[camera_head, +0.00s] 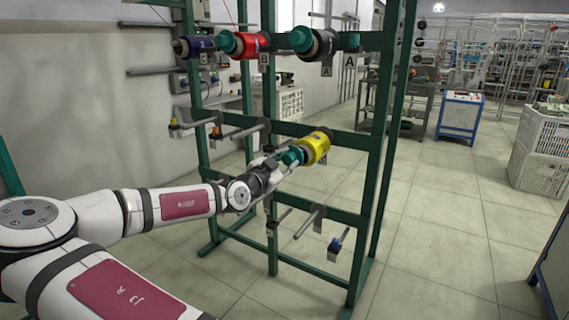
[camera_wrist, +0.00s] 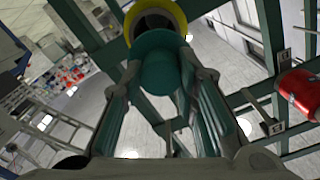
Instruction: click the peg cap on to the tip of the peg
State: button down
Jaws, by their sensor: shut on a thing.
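The peg cap (camera_head: 292,157) is teal and sits at the near end of a yellow bobbin (camera_head: 317,146) on the green rack. My gripper (camera_head: 283,161) is shut on the cap. In the wrist view the cap (camera_wrist: 158,55) lies between my two fingers, and the bobbin's yellow rim (camera_wrist: 180,18) shows just beyond it. The cap appears against or very close to the bobbin's front. The peg tip is hidden by the cap and bobbin, so I cannot tell whether the cap is seated on it.
The green rack (camera_head: 380,135) holds a blue bobbin (camera_head: 200,46), a red bobbin (camera_head: 252,44) and a dark bobbin (camera_head: 322,46) along its upper bar. Bare pegs, such as a lower peg (camera_head: 308,222), stick out toward me. The floor right of the rack is open.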

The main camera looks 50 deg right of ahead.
jog(key=shift+d, duration=0.2)
jog(key=shift+w+d, duration=0.1)
jog(key=shift+d, duration=0.25)
jog(key=shift+d, duration=0.35)
jog(key=shift+d+b, duration=0.3)
jog(key=shift+d, duration=0.4)
dwell(0.3)
jog(key=c, duration=1.2)
grip_release()
